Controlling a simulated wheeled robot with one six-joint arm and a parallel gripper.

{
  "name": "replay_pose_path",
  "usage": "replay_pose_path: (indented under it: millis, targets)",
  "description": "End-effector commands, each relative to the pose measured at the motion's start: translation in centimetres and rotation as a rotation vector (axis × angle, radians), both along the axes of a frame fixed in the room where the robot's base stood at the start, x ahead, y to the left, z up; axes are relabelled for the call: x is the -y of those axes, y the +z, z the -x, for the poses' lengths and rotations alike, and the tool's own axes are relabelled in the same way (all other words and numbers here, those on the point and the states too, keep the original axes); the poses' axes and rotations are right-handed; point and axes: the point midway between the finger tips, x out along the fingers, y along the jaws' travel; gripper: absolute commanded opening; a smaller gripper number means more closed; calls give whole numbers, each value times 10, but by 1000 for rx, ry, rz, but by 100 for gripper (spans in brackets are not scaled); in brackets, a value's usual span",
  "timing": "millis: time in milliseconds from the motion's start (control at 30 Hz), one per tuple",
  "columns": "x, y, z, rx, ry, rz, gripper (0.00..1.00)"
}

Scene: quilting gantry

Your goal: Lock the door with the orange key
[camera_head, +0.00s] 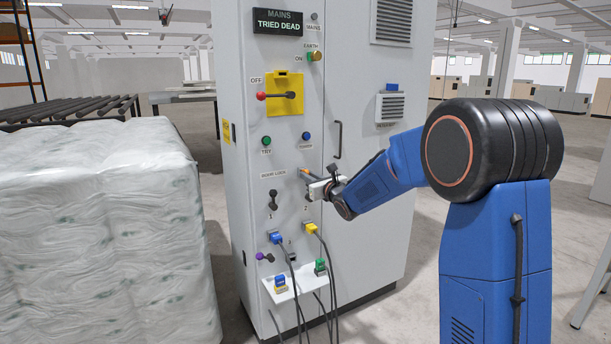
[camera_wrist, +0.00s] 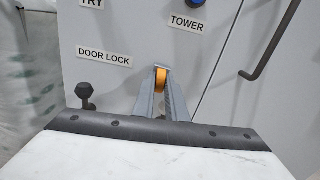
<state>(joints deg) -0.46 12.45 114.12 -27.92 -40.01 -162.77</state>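The orange key (camera_wrist: 160,74) shows as a rounded orange piece between my fingertips in the wrist view. In the head view a small orange patch (camera_head: 304,171) shows at the panel by the same spot. My gripper (camera_wrist: 161,84) reaches straight to the cabinet face, its two fingers close together on either side of the key. It also shows in the head view (camera_head: 308,177). The DOOR LOCK label (camera_wrist: 104,55) is left of the fingertips. The fingers hide the key's shaft and any keyhole, so I cannot tell its seating or turn.
The tall grey cabinet (camera_head: 360,230) has a vertical door handle (camera_head: 338,140) at right. A yellow switch plate (camera_head: 285,93) is above my gripper. Below are black lever 1 (camera_head: 272,198), plugs with cables and a small shelf (camera_head: 290,287). A wrapped bale (camera_head: 100,230) stands left.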

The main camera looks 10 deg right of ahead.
Motion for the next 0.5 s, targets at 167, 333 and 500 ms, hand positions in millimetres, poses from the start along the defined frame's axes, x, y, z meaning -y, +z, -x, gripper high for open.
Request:
replay_pose_path:
  millis: [167,333,500]
  targets:
    - [0,0,0,-2,0,-7,32]
    - [0,0,0,-2,0,-8,32]
    - [3,1,8,-2,-1,-8,32]
